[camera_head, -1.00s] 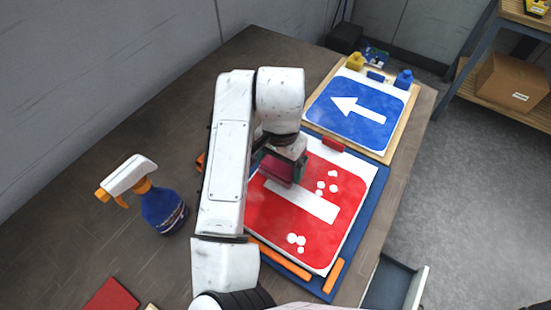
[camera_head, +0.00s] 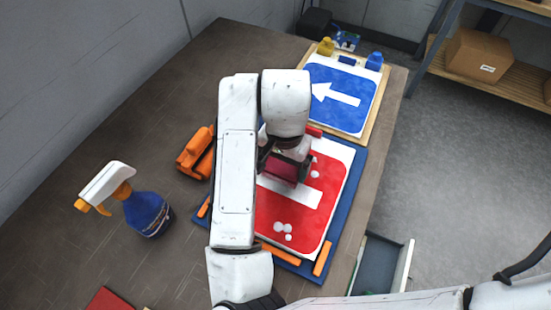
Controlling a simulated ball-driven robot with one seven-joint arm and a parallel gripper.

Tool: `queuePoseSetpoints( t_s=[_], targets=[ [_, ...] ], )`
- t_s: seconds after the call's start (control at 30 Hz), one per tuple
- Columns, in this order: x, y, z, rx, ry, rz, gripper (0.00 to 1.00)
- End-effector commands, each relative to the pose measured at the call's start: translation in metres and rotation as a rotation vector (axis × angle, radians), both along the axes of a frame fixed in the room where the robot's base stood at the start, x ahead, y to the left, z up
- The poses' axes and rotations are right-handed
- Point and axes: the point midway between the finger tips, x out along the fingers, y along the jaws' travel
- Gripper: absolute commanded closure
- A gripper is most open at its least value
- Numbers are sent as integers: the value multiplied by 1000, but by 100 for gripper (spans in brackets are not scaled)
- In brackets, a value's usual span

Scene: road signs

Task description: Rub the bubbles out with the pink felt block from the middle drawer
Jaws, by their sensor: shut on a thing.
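The red sign (camera_head: 314,225) with a white bar lies on a blue board (camera_head: 349,190) on the table. White bubbles (camera_head: 283,230) cluster near its lower edge, and a bubble (camera_head: 314,174) shows beside my gripper near the upper right. My gripper (camera_head: 288,160) points down over the upper part of the sign, shut on the dark pink felt block (camera_head: 284,172). The block is at the sign's surface; I cannot tell whether it touches. My arm hides the sign's left side. An open drawer (camera_head: 383,264) shows at the table's right side.
Orange strips (camera_head: 323,258) edge the board. The left tabletop is mostly clear.

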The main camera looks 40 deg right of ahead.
Motion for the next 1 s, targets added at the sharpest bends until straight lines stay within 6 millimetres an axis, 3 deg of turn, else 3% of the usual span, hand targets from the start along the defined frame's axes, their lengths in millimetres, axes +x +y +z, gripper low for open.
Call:
queuePoseSetpoints(
  t_s=[1.0],
  targets=[
    [-45, -18, 2, -1, 0, 0, 35]
  ],
)
